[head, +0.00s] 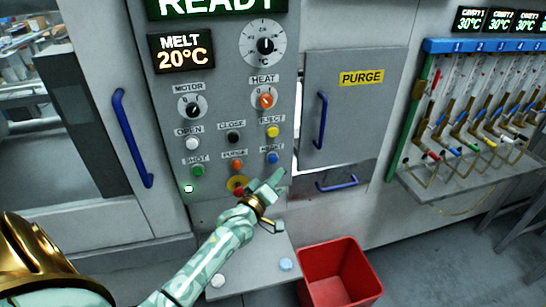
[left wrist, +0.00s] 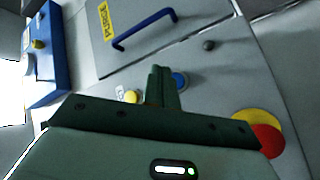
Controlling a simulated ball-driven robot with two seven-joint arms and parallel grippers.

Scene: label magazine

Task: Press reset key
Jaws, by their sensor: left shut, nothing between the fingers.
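The reset key is a blue round button (head: 272,157) at the lower right of the grey control panel (head: 215,140), under a small label. It also shows in the left wrist view (left wrist: 180,80), just right of the fingertips. My left gripper (head: 278,176) is shut and empty, just below the blue button in the head view. In the left wrist view its closed fingers (left wrist: 157,75) point towards the panel beside the button. I cannot tell whether they touch it. My right gripper is not in view.
A red stop button on a yellow disc (head: 237,184) sits left of my gripper. Nearby are an orange button (head: 237,165), a yellow button (head: 272,131) and a green button (head: 198,170). The purge door (head: 352,110) is to the right. A red bin (head: 338,272) stands below.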

